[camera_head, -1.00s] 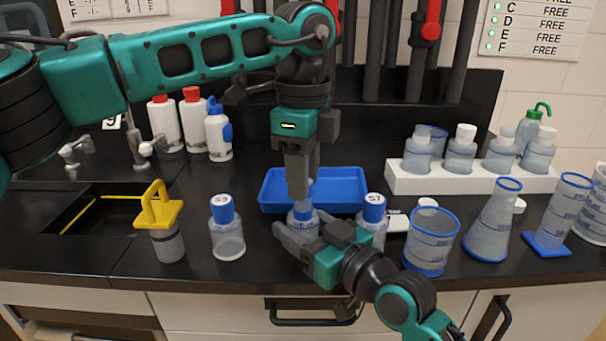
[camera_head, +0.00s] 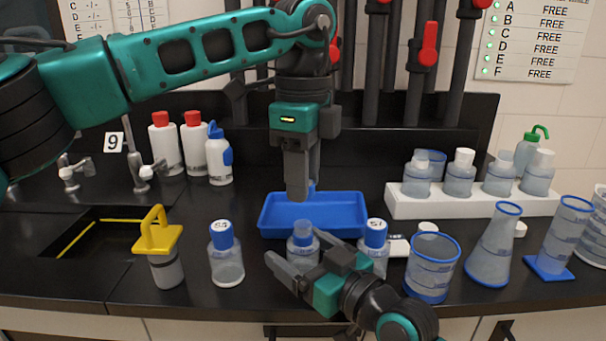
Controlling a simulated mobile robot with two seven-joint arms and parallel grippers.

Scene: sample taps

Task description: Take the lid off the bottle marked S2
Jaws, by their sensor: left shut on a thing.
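My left gripper (camera_head: 300,192) points down above the middle bottle (camera_head: 303,246) and is shut on a blue lid (camera_head: 312,189), mostly hidden behind the fingers. The lid is clear of the bottle, which stands upright with its neck open. No S2 mark is readable on it. My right gripper (camera_head: 298,254) reaches in low from the right with one finger on each side of this bottle. I cannot tell whether the fingers touch it. Blue-lidded bottles stand to the left (camera_head: 226,254) and right (camera_head: 374,244), their lid marks upside down and hard to read.
A blue tray (camera_head: 346,216) lies behind the middle bottle. A yellow-topped container (camera_head: 164,258) stands left by the sink. A beaker (camera_head: 431,266) and a flask (camera_head: 495,245) stand right. A white rack (camera_head: 400,203) holds several bottles. Bare counter lies around the left bottle.

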